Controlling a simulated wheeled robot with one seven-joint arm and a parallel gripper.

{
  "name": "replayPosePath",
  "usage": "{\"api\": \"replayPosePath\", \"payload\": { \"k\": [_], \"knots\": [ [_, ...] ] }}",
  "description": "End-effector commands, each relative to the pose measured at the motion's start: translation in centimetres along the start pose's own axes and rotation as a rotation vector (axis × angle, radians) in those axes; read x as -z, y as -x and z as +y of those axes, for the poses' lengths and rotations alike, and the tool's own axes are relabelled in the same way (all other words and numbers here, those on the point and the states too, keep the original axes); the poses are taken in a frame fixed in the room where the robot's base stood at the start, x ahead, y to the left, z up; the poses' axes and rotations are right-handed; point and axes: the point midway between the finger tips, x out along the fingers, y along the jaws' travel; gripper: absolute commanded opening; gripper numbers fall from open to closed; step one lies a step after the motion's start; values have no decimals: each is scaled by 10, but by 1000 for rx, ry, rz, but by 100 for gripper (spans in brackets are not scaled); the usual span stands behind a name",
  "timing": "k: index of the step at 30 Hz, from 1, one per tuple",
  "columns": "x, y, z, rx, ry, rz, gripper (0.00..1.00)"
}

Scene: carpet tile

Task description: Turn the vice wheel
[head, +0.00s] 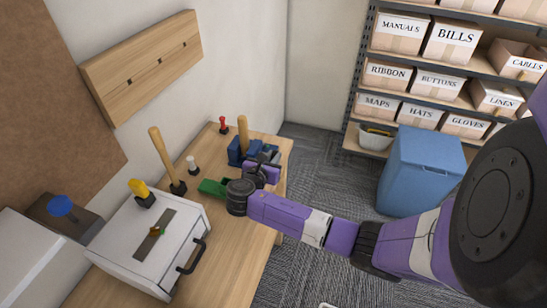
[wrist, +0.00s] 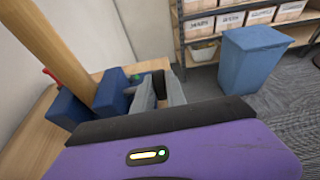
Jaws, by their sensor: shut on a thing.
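The blue vice (head: 236,153) stands on the far part of the wooden bench, with an upright wooden piece (head: 242,130) between its jaws. The vice also shows in the wrist view (wrist: 112,100), at the left, with the wooden piece (wrist: 55,50) leaning across the picture. My gripper (head: 268,156) is at the right side of the vice. Its grey fingers (wrist: 158,92) are shut on the vice wheel, which they and my wrist mostly hide; only a dark part shows between them.
On the bench (head: 232,255) are a green object (head: 213,187), a wooden-handled tool (head: 165,160), a small red item (head: 223,125) and a white box (head: 125,240) with a dark handle. A blue bin (head: 420,172) stands on the floor by the shelves (head: 350,130).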

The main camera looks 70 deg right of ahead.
Motion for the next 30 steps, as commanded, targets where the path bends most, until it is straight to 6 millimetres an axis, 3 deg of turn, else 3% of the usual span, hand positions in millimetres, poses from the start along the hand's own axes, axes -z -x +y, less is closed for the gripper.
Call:
{"api": "replayPosePath", "payload": {
  "k": [10, 26, 27, 30],
  "knots": [
    [4, 2, 1, 0, -1, -128, 0],
    [4, 1, 0, 2, -2, -146, 0],
    [4, 1, 0, 2, -2, -146, 24],
    [4, 1, 0, 3, -3, -146, 38]
  ]
}}
